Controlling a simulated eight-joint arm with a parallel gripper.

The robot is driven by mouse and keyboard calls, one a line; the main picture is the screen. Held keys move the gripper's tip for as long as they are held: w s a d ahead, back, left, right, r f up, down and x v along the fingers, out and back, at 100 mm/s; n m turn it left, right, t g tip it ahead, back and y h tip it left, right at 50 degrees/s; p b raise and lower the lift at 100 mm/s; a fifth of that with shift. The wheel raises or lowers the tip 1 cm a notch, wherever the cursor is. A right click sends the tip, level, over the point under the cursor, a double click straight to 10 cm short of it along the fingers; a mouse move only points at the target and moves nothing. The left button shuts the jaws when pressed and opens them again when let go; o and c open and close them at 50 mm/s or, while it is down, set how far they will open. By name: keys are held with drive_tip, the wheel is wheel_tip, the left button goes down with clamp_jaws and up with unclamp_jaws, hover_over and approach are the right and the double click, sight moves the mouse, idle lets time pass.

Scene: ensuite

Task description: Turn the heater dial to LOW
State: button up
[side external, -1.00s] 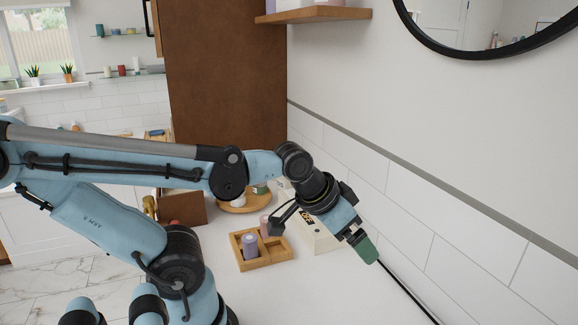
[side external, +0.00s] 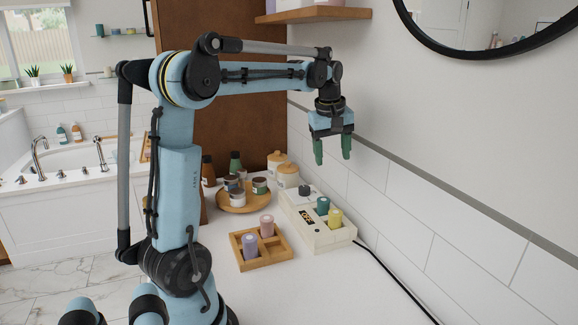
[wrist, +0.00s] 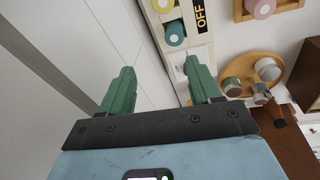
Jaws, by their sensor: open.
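The heater (side external: 322,238) is a long cream box on the counter by the tiled wall. Its black display (side external: 307,216) reads OFF, and the word also shows in the wrist view (wrist: 200,14). A dark grey dial (side external: 304,191) sits at the heater's far end; I cannot read any pointer mark on it. A teal cylinder (side external: 323,205) and a yellow cylinder (side external: 335,218) stand in the heater's top. My gripper (side external: 333,160) is open and empty, fingers down, above the heater and apart from it. In the wrist view, my gripper (wrist: 160,68) has its green fingers spread; the dial is not clearly visible there.
A wooden tray (side external: 279,262) with lavender and pink cylinders sits left of the heater. A round wooden tray (side external: 232,207) with several jars, and two lidded canisters (side external: 287,177), stand farther back. A black cable (side external: 395,280) trails forward. The front counter is clear.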

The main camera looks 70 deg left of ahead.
sight(305, 188)
drive_tip(key=s+a+f+n+g+h, duration=0.1)
drive_tip(key=a+f+n+g, duration=0.15)
drive_tip(key=a+n, duration=0.7)
drive_tip(key=a+f, duration=0.1)
drive_tip(key=f, duration=0.3)
drive_tip(key=f+m, duration=0.1)
drive_tip(key=f, duration=0.3)
drive_tip(key=a+f+m, duration=0.1)
drive_tip(key=f, duration=0.3)
drive_tip(key=shift+s+a+f+m+t, duration=0.1)
drive_tip(key=shift+a+f+m+t, duration=0.15)
drive_tip(key=shift+a+t, duration=0.1)
drive_tip(key=shift+c, duration=0.2)
drive_tip(key=shift+r, duration=0.1)
drive_tip(key=c, duration=1)
